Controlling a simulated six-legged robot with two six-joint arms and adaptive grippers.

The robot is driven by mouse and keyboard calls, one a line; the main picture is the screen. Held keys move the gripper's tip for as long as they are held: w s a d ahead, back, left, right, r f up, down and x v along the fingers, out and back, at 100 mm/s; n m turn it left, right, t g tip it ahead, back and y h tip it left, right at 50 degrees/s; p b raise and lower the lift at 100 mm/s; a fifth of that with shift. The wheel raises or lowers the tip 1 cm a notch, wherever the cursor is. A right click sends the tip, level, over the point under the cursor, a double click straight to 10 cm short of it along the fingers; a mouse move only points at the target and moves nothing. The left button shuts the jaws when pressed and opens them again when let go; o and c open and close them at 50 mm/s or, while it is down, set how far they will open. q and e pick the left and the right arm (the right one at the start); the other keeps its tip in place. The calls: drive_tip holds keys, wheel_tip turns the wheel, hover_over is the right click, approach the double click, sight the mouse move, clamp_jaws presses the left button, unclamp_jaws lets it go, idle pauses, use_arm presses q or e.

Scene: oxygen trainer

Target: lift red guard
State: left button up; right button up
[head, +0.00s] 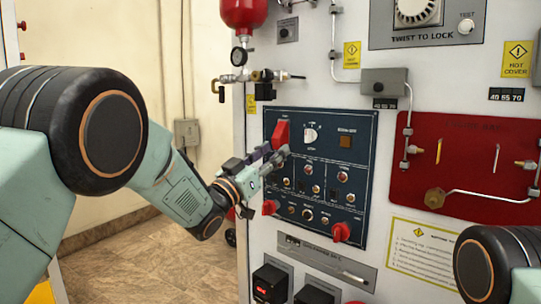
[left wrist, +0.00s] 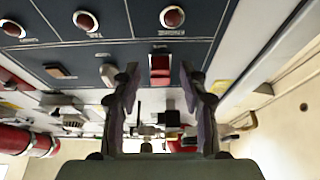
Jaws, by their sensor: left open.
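The red guard (head: 281,133) is at the upper left of the dark blue switch panel (head: 355,125) and appears closed flat on it. In the left wrist view the red guard (left wrist: 160,67) shows between and beyond the fingertips. My left gripper (head: 270,157) is just below the guard in the head view, with its fingers pointing at the panel. In the left wrist view the gripper (left wrist: 163,82) is open and empty, one finger on each side of the guard. I cannot tell whether a finger touches it. My right gripper is out of view.
A rotary knob (head: 310,134) sits right of the guard. Red-capped switches fill the panel below, with a red lever (head: 270,207) at lower left and another (head: 341,232) at lower right. A red bottle (head: 243,12) and pipe fittings (head: 262,78) are above left.

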use_arm(q)
drive_tip(key=shift+w+d, duration=0.1)
drive_tip(key=shift+w, duration=0.05)
clamp_jaws()
idle(0.4)
